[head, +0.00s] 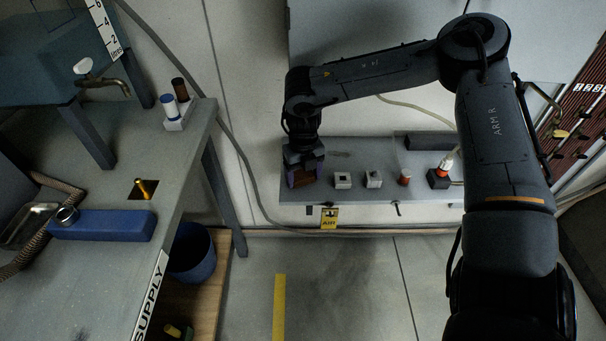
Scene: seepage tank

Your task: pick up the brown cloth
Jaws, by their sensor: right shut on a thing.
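My right arm reaches in from the right, and its gripper (303,168) points down over the left end of the grey shelf by the back wall. The gripper is shut on a brown thing, which looks like the brown cloth (302,178). Only a small dark brown part of it shows between and below the fingers. I cannot tell whether it touches the shelf. My left gripper is not in view.
On the shelf (440,199), right of the gripper, stand two small pale blocks (343,180), an orange-brown jar (404,177) and a dark block with an orange-and-white piece (440,176). A workbench (110,290) fills the left; a blue bin (192,252) stands beneath it. The floor between is clear.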

